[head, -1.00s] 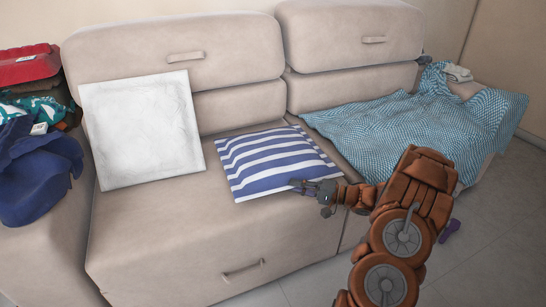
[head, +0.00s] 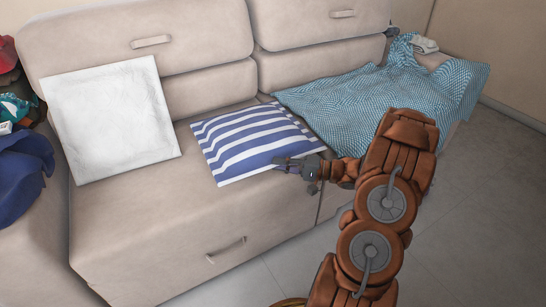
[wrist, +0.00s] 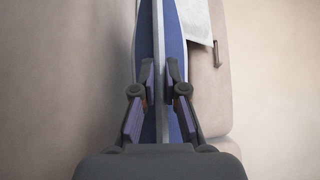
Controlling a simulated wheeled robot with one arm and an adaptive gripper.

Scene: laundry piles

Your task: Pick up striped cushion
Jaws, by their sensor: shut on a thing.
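The striped cushion (head: 250,139), blue and white, lies on the beige sofa seat in the head view. My gripper (head: 279,163) is at its front right edge. In the wrist view the two fingers (wrist: 161,82) are shut on the cushion's edge, with the cushion (wrist: 172,32) running away between them. The fingertips are partly hidden against the fabric in the head view. I cannot tell whether the cushion is lifted off the seat.
A white cushion (head: 110,118) leans on the sofa (head: 130,230) backrest at left. A teal patterned blanket (head: 385,100) drapes over the right end. Dark blue cloth (head: 22,172) lies on the left armrest. Open grey floor (head: 480,230) is at the right.

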